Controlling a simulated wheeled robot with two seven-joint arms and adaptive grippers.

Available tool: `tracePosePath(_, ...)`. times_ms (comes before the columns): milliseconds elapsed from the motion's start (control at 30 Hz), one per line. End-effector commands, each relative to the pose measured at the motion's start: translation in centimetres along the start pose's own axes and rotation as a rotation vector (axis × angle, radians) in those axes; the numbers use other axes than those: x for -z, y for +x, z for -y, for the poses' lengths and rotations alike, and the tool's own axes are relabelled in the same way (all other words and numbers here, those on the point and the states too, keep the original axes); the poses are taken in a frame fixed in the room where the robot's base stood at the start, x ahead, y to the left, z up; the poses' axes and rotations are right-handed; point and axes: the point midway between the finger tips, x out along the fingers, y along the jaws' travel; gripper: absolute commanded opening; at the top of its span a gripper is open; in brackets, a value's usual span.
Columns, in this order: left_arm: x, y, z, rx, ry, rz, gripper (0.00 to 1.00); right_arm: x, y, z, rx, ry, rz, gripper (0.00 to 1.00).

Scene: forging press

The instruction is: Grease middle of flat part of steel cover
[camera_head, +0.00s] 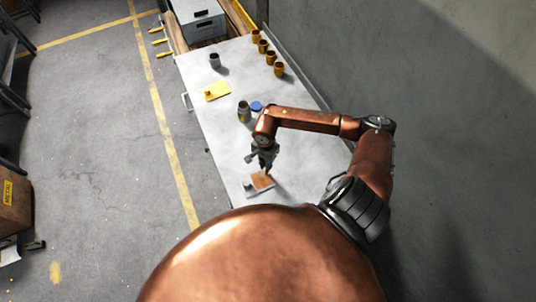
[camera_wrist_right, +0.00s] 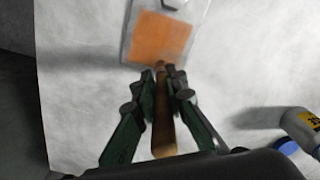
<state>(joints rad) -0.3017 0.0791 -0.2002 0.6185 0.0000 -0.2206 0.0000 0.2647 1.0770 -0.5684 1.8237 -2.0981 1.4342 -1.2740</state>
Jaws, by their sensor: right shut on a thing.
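My right gripper (camera_head: 264,160) is shut on a slim tool with a brown wooden handle (camera_wrist_right: 162,128), which looks like a brush. It hangs over the near end of the table. In the right wrist view the gripper (camera_wrist_right: 160,88) points at a grey steel cover (camera_wrist_right: 199,12) bearing a flat orange-brown square (camera_wrist_right: 160,38). The tool's far end is at the near edge of this square; whether it touches is unclear, and its tip is hard to make out. In the head view the square (camera_head: 262,181) lies just below the gripper. My left gripper is not in view.
An open can (camera_head: 244,111) with a label stands beside a blue lid (camera_head: 256,106) on the light table (camera_head: 222,130). A yellow piece (camera_head: 217,91), a dark cup (camera_head: 215,61) and several yellowish cups (camera_head: 271,57) are farther back. A wall runs along the right.

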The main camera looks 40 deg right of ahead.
Motion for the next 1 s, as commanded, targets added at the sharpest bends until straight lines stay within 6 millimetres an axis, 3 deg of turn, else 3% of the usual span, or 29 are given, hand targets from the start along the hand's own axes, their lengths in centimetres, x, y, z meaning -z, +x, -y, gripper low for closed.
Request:
tracePosePath(333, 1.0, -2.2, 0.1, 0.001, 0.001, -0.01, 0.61, -2.2, -0.3, 0.4, -0.001, 0.009, 0.003, 0.0)
tracePosePath(767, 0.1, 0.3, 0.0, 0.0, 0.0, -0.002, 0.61, 1.5, 0.3, -0.6, -0.002, 0.001, -0.003, 0.0)
tracePosePath(1000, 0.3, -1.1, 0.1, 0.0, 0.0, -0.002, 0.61, 1.2, -2.8, -0.2, 0.0, -0.007, -0.002, 0.0)
